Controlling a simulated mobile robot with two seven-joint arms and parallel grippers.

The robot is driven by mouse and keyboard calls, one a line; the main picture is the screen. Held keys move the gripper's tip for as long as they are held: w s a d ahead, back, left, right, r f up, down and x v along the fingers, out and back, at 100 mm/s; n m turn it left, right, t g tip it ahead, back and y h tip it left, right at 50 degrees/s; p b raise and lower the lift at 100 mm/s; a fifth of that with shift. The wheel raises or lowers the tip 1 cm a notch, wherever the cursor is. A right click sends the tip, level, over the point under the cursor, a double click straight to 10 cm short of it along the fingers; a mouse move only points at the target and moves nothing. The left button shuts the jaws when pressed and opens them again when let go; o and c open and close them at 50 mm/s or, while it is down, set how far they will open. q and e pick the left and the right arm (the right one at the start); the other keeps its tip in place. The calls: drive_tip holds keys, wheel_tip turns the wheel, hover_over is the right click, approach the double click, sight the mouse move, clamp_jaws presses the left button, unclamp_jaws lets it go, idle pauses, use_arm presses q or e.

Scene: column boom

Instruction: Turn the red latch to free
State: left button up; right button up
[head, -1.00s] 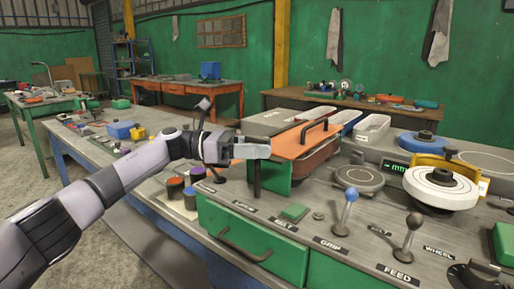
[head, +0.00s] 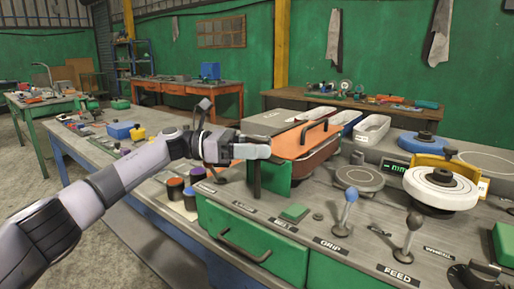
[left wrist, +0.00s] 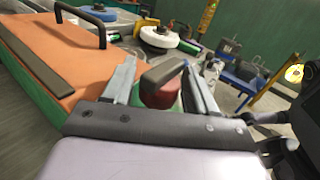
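The red latch (left wrist: 160,94) shows in the left wrist view as a red round body with a dark grey bar across its top. My left gripper (left wrist: 168,82) is open, with one finger on each side of the latch. I cannot tell whether either finger touches it. In the head view my left gripper (head: 262,151) is at the near left corner of the orange lid (head: 306,139), above a dark post, and it hides the latch there. My right gripper is not in view.
Two upright levers (head: 346,211) and a white wheel (head: 441,188) stand on the bench to the right. A green drawer (head: 245,240) is in front below.

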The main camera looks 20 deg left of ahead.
use_arm(q)
drive_tip(key=shift+s+a+f, duration=0.1)
drive_tip(key=shift+a+f, duration=0.05)
drive_tip(key=shift+a, duration=0.3)
drive_tip(key=b+v, duration=0.1)
drive_tip(key=v, duration=0.5)
drive_tip(key=shift+a, duration=0.1)
idle(0.3)
